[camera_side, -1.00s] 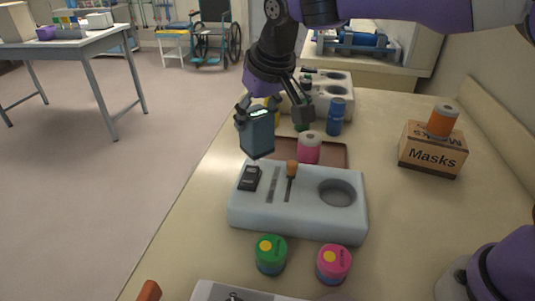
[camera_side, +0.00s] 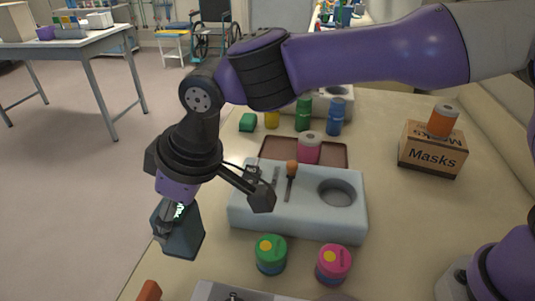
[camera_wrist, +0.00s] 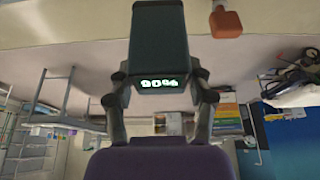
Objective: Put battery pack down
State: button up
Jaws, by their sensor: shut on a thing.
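My gripper (camera_side: 181,212) is shut on the battery pack (camera_side: 181,236), a dark blue-grey block with a small lit display on top. In the side view it hangs in front of the bench's left edge, left of the pale grey holder block (camera_side: 300,215); its height above the bench is hard to tell. In the wrist view the battery pack (camera_wrist: 158,38) sits between the two fingers of my gripper (camera_wrist: 161,95), its lit display facing the camera.
A green jar (camera_side: 270,254) and a pink jar (camera_side: 333,264) stand in front of the holder block. A brown tray (camera_side: 335,150) with a pink bottle (camera_side: 309,148) lies behind it. A Masks box (camera_side: 432,150) is at right. Bare bench (camera_side: 400,215) shows right of the block.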

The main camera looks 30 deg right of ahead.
jog(key=shift+w+d+f, duration=0.2)
jog(key=shift+w+f, duration=0.45)
jog(key=shift+f, duration=0.4)
jog(key=shift+w+d+f, duration=0.2)
jog(key=shift+w+f, duration=0.45)
jog(key=shift+f, duration=0.4)
jog(key=shift+w+d+f, duration=0.2)
jog(key=shift+w+f, duration=0.45)
jog(key=shift+f, duration=0.4)
jog(key=o, duration=1.4)
jog(key=shift+f, duration=0.2)
jog(key=shift+o, duration=0.2)
jog(key=shift+r, duration=0.15)
